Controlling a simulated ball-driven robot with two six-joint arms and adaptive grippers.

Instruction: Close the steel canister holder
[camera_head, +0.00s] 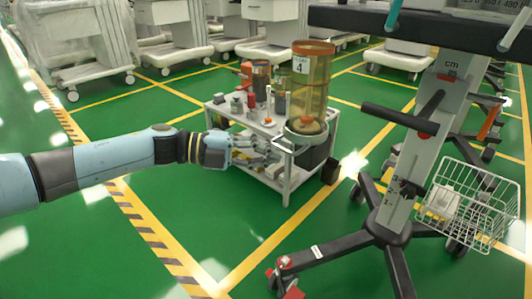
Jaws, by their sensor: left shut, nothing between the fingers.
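The steel canister holder (305,137) is a metal ring at the front right of a small grey cart. It sits around the base of a tall clear canister (310,85) with an amber tint and a label marked 4. A thin steel bar (283,146) sticks out from the holder's left side. I cannot tell how far the holder stands open. My left gripper (270,148) reaches in from the left, shut and empty, with its fingertips close to that bar. I cannot tell whether they touch it. My right gripper is not in view.
The grey cart (292,183) carries several small bottles and a dark-based jar (261,80) behind my gripper. A wheeled stand (392,215) with a wire basket (468,203) is at the right. White carts (75,45) line the back. Green floor is clear in front.

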